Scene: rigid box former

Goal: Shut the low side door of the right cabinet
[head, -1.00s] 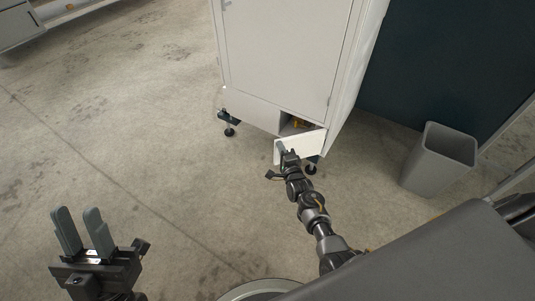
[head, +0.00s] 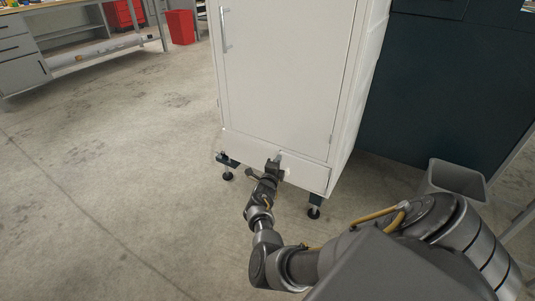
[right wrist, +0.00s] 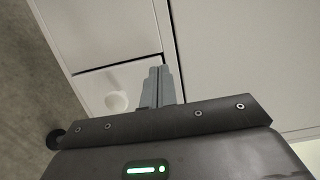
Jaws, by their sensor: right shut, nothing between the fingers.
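The white cabinet (head: 285,70) stands upright in the head view. Its low side door (head: 308,175) is at the bottom right of the front and looks flush with the panel beside it. In the right wrist view the low door (right wrist: 92,88) shows a round white knob (right wrist: 117,102), and narrow seams run around it. My right gripper (head: 277,160) is shut and empty, at the door's left edge in the head view. In the wrist view its fingertips (right wrist: 160,72) are over or close to the door's edge; contact cannot be told. My left gripper is out of view.
A grey bin (head: 455,180) stands right of the cabinet, partly behind my arm. A dark panel (head: 440,90) is behind it. A workbench (head: 85,45) and a red bin (head: 181,27) are at the back left. The floor left of the cabinet is clear.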

